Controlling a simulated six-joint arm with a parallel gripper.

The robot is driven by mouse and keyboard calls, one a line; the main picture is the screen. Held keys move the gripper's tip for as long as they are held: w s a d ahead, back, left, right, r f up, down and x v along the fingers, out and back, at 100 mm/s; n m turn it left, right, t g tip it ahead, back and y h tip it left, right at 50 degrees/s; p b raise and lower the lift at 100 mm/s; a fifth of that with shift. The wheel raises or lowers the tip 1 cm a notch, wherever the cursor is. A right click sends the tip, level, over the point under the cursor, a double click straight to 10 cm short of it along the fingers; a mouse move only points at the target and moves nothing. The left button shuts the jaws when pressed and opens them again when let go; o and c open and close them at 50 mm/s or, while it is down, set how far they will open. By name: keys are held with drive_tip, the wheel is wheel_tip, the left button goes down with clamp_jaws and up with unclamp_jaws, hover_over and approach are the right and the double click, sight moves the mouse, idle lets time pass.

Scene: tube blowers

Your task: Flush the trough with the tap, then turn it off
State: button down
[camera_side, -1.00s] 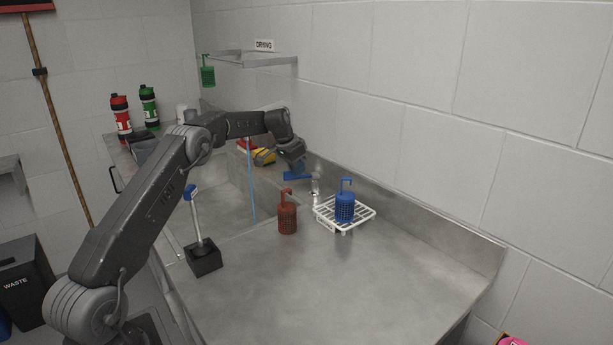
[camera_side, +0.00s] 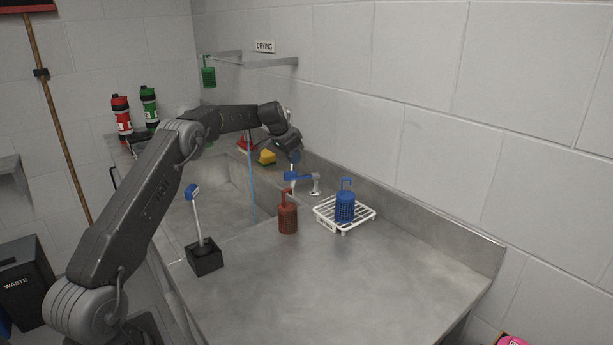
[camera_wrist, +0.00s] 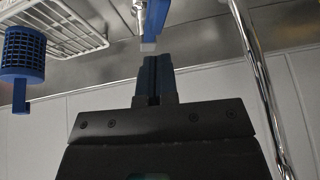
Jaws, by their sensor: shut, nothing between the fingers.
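The tap has a blue lever (camera_side: 302,177) on a chrome body (camera_side: 315,187) at the back edge of the counter. My gripper (camera_side: 295,158) is shut and empty, just above the lever and apart from it. In the wrist view my closed fingertips (camera_wrist: 157,60) point toward the blue lever (camera_wrist: 156,18), and a chrome pipe (camera_wrist: 255,75) runs down the right side. The trough (camera_side: 215,212) is the steel basin at left. A thin blue vertical streak (camera_side: 252,185), looking like running water, drops into it; its top is hidden behind my arm.
A red basket (camera_side: 288,218) stands by the trough edge. A blue basket (camera_side: 345,207) sits on a white wire rack (camera_side: 326,222). A brush (camera_side: 197,215) stands in a black holder (camera_side: 204,258). A yellow sponge (camera_side: 265,157) lies behind. The front right counter is clear.

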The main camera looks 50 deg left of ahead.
sight(286, 175)
drive_tip(key=shift+n+g, duration=0.3)
drive_tip(key=shift+g, duration=0.1)
drive_tip(key=f, duration=0.1)
drive_tip(key=s+a+f, duration=0.1)
drive_tip(key=f, duration=0.1)
drive_tip(key=s+f, duration=0.1)
drive_tip(key=f, duration=0.1)
drive_tip(key=shift+s+a, duration=0.25)
drive_tip(key=shift+a, duration=0.1)
drive_tip(key=shift+s+d+f, duration=0.1)
drive_tip(key=shift+s+d, duration=0.15)
drive_tip(key=shift+d, duration=0.3)
drive_tip(key=shift+s+d+f, duration=0.1)
drive_tip(key=shift+s+d, duration=0.15)
drive_tip(key=shift+d, duration=0.3)
drive_tip(key=shift+s+d+r, duration=0.1)
drive_tip(key=shift+d+r, duration=0.05)
drive_tip(key=shift+d, duration=0.3)
drive_tip(key=shift+s+d+r, duration=0.1)
drive_tip(key=shift+d+r, duration=0.05)
drive_tip(key=shift+d, duration=0.3)
drive_tip(key=shift+s+d, duration=0.35)
drive_tip(key=shift+d, duration=0.45)
drive_tip(key=shift+s+d, duration=0.3)
drive_tip(key=shift+d, duration=0.45)
wheel_tip(286, 175, up, 7)
drive_tip(key=w+a, duration=0.1)
drive_tip(key=a, duration=0.1)
drive_tip(key=shift+a, duration=0.35)
idle(2.3)
